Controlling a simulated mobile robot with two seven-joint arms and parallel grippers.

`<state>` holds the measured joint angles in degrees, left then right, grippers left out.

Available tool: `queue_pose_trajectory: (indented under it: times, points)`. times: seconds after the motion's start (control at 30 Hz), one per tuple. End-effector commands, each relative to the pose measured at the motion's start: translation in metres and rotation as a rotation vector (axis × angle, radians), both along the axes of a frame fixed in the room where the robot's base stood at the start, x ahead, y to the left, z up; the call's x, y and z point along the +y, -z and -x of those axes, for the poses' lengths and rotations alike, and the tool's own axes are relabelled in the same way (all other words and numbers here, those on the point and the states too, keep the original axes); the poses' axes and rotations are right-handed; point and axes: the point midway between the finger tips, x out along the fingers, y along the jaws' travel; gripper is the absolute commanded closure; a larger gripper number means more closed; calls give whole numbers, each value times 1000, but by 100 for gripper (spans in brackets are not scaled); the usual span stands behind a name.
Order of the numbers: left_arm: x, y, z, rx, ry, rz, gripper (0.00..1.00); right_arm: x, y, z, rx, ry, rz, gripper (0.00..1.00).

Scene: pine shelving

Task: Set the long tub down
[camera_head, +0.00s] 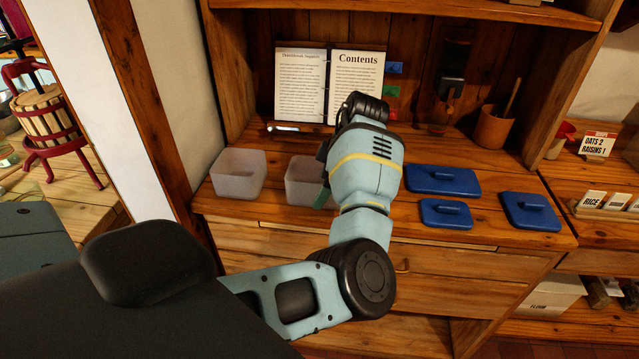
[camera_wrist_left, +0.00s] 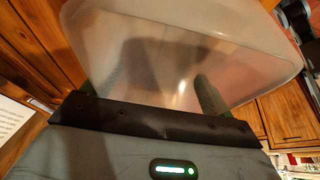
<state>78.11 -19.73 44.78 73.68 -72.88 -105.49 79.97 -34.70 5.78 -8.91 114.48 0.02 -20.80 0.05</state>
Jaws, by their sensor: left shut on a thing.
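The long tub, a translucent whitish open tub (camera_head: 305,182), is at the counter's front, partly hidden behind my left arm. My left gripper (camera_head: 326,190) is shut on its near right side; the arm covers most of the gripper. In the left wrist view the tub (camera_wrist_left: 180,65) fills the upper middle, in front of the gripper's dark edge, with a dark green finger (camera_wrist_left: 211,97) against it. I cannot tell whether the tub's base touches the counter. My right gripper is not in view.
A second translucent tub (camera_head: 238,175) stands to the left on the wooden counter (camera_head: 480,225). Blue lids (camera_head: 443,180) lie to the right. An open binder (camera_head: 328,86) stands behind, and a wooden pot (camera_head: 494,128) is at the back right. A bare strip separates the two tubs.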

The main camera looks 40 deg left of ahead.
Motion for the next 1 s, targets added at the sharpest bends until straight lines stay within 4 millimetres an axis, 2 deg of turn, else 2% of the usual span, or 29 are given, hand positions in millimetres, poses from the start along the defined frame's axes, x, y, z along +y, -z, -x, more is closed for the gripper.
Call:
queue_pose_trajectory:
  times: [0.47,0.5,0.57,0.83,1.0]
  points:
    - [-1,3,-1,-2,1,-1,38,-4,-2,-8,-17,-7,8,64]
    - [-1,3,-1,-3,1,-1,9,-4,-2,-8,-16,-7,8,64]
    - [-1,3,-1,-2,1,0,1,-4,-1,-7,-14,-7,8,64]
    - [-1,1,-1,-3,0,-1,0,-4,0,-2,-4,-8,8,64]
    - [-5,-14,-4,-4,2,-1,0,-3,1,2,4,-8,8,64]
